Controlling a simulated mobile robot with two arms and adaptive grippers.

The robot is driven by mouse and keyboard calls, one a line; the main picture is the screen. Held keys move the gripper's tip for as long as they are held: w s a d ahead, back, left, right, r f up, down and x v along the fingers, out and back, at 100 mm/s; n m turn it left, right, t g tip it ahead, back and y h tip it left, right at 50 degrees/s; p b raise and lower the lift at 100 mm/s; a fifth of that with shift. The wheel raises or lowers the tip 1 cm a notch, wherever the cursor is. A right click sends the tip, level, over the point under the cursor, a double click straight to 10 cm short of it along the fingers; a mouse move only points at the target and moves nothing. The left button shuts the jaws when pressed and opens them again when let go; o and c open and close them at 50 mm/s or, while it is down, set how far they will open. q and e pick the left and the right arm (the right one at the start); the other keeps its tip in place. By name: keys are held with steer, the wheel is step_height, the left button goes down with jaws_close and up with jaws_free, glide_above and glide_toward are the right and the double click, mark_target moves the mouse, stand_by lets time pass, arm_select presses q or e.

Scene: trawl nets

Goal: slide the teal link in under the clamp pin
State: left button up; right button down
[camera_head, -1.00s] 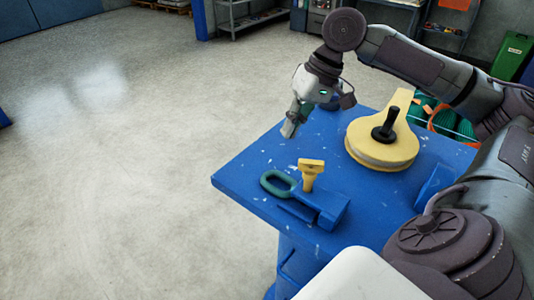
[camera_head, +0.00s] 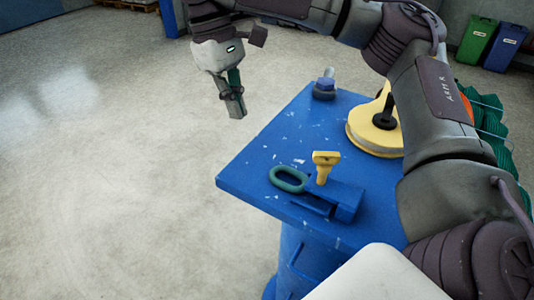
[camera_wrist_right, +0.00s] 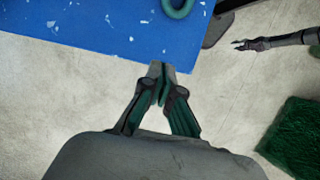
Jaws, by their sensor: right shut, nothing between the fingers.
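The teal link (camera_head: 288,179) is an oval ring lying flat near the table's left edge; its right end is close by the clamp's foot. Part of the ring shows at the top of the right wrist view (camera_wrist_right: 178,8). The yellow T-headed clamp pin (camera_head: 325,166) stands upright over the blue clamp block (camera_head: 346,202). Whether the link reaches beneath the pin cannot be told. My right gripper (camera_head: 236,112) is shut and empty, beyond the table's far left side, apart from the link. A dark gripper, seemingly my left (camera_wrist_right: 238,44), shows small in the wrist view.
The blue table (camera_head: 250,165) has bare top around the link. A yellow disc with a black knob (camera_head: 374,128) and a blue fitting with a grey bolt (camera_head: 324,88) stand behind. Green netting (camera_wrist_right: 296,138) lies right in the wrist view. Open floor is left.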

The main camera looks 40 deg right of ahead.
mark_target(253, 161)
steer(key=b+x, duration=0.2)
steer(key=x, duration=0.8)
steer(key=shift+f, duration=0.1)
steer(key=s, duration=0.1)
steer(key=s+d, duration=0.1)
steer(key=s+p, duration=0.1)
steer(key=shift+d+r, duration=0.2)
steer(key=shift+r, duration=0.1)
steer(key=shift+s+d, duration=0.1)
steer(key=shift+s, duration=0.35)
steer(key=shift+w, duration=0.15)
steer(key=s+p, duration=0.1)
steer(key=p, duration=0.1)
steer(key=s+d+p, duration=0.1)
steer(key=s, duration=0.1)
steer(key=s+p, duration=0.1)
steer(key=p, duration=0.1)
steer(key=shift+s+d+r+p, duration=0.2)
steer(key=shift+s+d+p, duration=0.15)
steer(key=shift+d, duration=0.05)
steer(key=shift+s+d+f, duration=0.1)
steer(key=shift+s, duration=0.15)
steer(key=shift+f, duration=0.15)
